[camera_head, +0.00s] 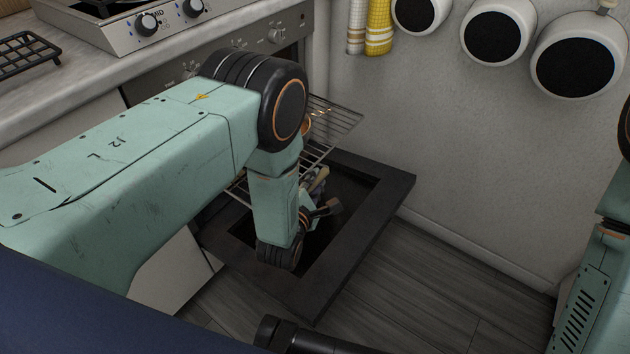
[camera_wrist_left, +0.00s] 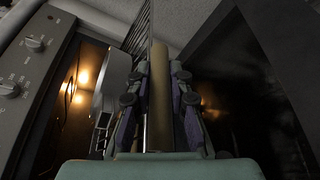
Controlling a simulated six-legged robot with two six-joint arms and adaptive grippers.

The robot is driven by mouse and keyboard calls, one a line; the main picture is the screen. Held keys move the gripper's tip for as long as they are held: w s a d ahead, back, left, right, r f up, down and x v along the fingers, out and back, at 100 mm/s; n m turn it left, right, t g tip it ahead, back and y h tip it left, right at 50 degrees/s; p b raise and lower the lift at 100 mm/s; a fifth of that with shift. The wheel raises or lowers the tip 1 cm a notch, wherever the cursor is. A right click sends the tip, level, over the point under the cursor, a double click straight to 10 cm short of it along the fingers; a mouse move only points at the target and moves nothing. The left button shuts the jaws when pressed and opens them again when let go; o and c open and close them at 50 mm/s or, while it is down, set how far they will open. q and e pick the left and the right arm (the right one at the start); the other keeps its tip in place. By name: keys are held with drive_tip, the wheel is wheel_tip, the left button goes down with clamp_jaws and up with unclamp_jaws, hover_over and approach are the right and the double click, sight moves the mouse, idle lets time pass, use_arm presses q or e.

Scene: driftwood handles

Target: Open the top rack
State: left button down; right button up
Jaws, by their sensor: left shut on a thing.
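The top rack (camera_head: 336,117) is a wire grid that sticks out of the oven (camera_head: 277,36) above its lowered dark door (camera_head: 365,222). My left gripper (camera_head: 318,197) is over the door, close to the rack's front, partly hidden by my own wrist. In the left wrist view, its fingers (camera_wrist_left: 160,82) are shut on a tan wooden-looking bar (camera_wrist_left: 161,60), with the rack wires (camera_wrist_left: 139,32) just beyond. Whether the bar joins the rack is hard to see.
A stove (camera_head: 125,25) with knobs is above the oven, with a counter to the left. White-rimmed pots (camera_head: 500,32) and a yellow towel (camera_head: 379,25) hang on the wall. The wooden floor (camera_head: 430,290) is clear right of the door.

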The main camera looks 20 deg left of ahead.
use_arm(q)
drive_tip(key=c, duration=1.2)
unclamp_jaws()
drive_tip(key=shift+a, duration=0.1)
drive_tip(key=v, duration=1.2)
wheel_tip(320, 180, up, 34)
drive_tip(key=p, duration=3.4)
